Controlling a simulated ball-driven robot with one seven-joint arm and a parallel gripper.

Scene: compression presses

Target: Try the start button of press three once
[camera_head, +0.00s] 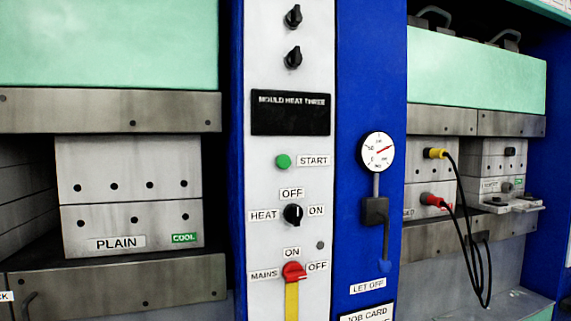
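The green start button (283,161) sits on the white control panel, with a "START" label (313,160) to its right. Above it is a black plate (290,112) reading "MOULD HEAT THREE". Below it is a black heat knob (293,214) between "HEAT" and "ON" labels, with "OFF" above. Lower down is a red mains switch (294,272) with a yellow strip below it and "ON" and "OFF" labels. My gripper is not in view.
A mould marked "PLAIN" (118,243) with a green "COOL" tag sits in the press at left. A blue column right of the panel carries a gauge (377,152) and a "LET OFF" lever (384,265). At right, black cables (463,225) hang from yellow and red plugs.

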